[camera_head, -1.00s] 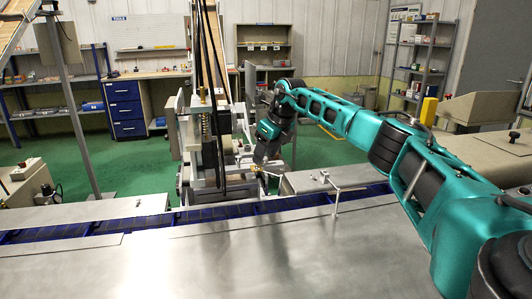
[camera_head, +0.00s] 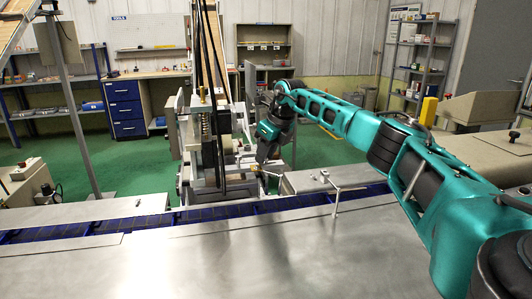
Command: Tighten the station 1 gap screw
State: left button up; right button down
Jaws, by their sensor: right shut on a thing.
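My right arm reaches in from the right, and my right gripper (camera_head: 262,160) points down at the right side of the station machine (camera_head: 207,140). The gripper is small in view and is shut on a small part at the machine's lower right side, by a brass-coloured piece (camera_head: 266,172). This part is probably the gap screw, but it is too small and too covered by the fingers to make out clearly. My left gripper is out of the picture.
A blue conveyor channel (camera_head: 110,228) runs across in front of the machine. A thin metal rod post (camera_head: 337,200) with a crossbar stands on the right near my forearm. The steel table (camera_head: 220,262) in front is clear.

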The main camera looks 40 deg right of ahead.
jog(key=shift+m, duration=0.3)
jog(key=m, duration=0.1)
jog(key=m+h, duration=0.1)
jog(key=m, duration=0.1)
jog(key=m+h, duration=0.1)
jog(key=shift+a, duration=0.25)
jog(key=m, duration=0.2)
jog(key=m+h, duration=0.1)
jog(key=m, duration=0.2)
jog(key=shift+w+a+r+g+h, duration=0.1)
jog(key=shift+w+a+g+h, duration=0.1)
jog(key=shift+g+h, duration=0.15)
jog(key=m+g, duration=0.1)
jog(key=m, duration=0.1)
jog(key=m+g+h, duration=0.1)
jog(key=m, duration=0.2)
jog(key=shift+w+a, duration=0.15)
jog(key=shift+w, duration=0.05)
jog(key=m+g, duration=0.1)
jog(key=m, duration=0.3)
jog(key=shift+w+m+g+h, duration=0.15)
jog(key=shift+m+g+h, duration=0.1)
jog(key=shift+m+g, duration=0.15)
jog(key=shift+m, duration=0.4)
jog(key=c, duration=0.9)
grip_release()
jog(key=shift+o, duration=0.2)
